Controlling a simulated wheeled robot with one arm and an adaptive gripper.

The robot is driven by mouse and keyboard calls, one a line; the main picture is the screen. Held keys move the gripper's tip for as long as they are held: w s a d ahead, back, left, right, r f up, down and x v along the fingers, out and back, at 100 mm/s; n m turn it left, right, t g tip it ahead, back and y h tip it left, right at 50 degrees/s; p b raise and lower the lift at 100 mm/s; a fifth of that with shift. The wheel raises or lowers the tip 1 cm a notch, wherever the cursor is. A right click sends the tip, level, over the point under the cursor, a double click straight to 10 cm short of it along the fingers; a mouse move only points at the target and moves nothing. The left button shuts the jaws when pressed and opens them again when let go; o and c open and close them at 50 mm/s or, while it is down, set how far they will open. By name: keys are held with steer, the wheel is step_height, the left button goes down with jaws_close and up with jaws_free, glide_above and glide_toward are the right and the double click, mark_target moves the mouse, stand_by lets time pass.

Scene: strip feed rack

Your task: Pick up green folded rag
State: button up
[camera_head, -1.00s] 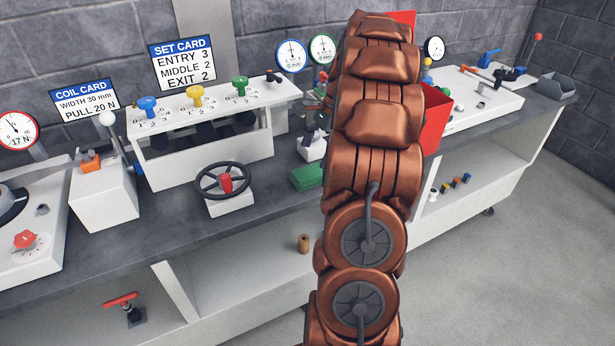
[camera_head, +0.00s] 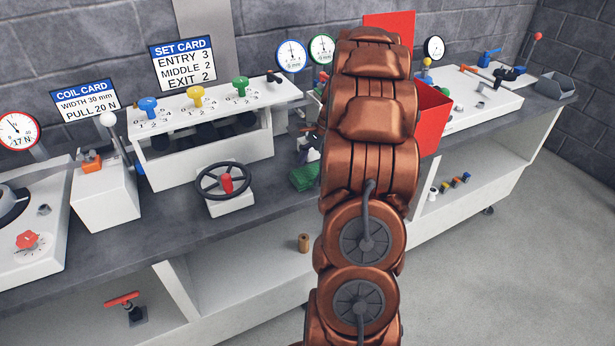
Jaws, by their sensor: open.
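The green folded rag (camera_head: 304,177) lies on the dark grey bench top, just left of my copper-coloured arm, which hides its right side. Dark streaks, perhaps shadows, cross it. My gripper (camera_head: 306,141) is mostly hidden behind the arm. Only some dark grey parts of it show at the arm's left edge, above and behind the rag in the picture. It is open, and the rag lies on the bench. I cannot tell how high the gripper is over the rag.
A black handwheel (camera_head: 223,180) on a white block stands left of the rag. Behind it is a white stand (camera_head: 210,150) with coloured knobs. A red bin (camera_head: 431,118) is right of my arm. A brown spool (camera_head: 304,243) sits on the lower shelf.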

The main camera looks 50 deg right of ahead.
mark_target(304, 174)
steer(key=shift+f, duration=0.25)
stand_by(0.4)
steer(key=c, duration=1.1)
steer(key=shift+r, duration=0.15)
step_height(304, 174, up, 4)
steer(key=shift+d+f+b, duration=0.1)
steer(key=shift+b, duration=0.2)
steer(key=s+d, duration=0.1)
steer(key=s, duration=0.4)
steer(key=s+d+r+b, duration=0.1)
steer(key=s+d, duration=0.1)
steer(key=s, duration=0.3)
steer(key=s+d, duration=0.2)
steer(key=s, duration=0.3)
steer(key=shift+r+b, duration=0.25)
steer(key=shift+b, duration=0.1)
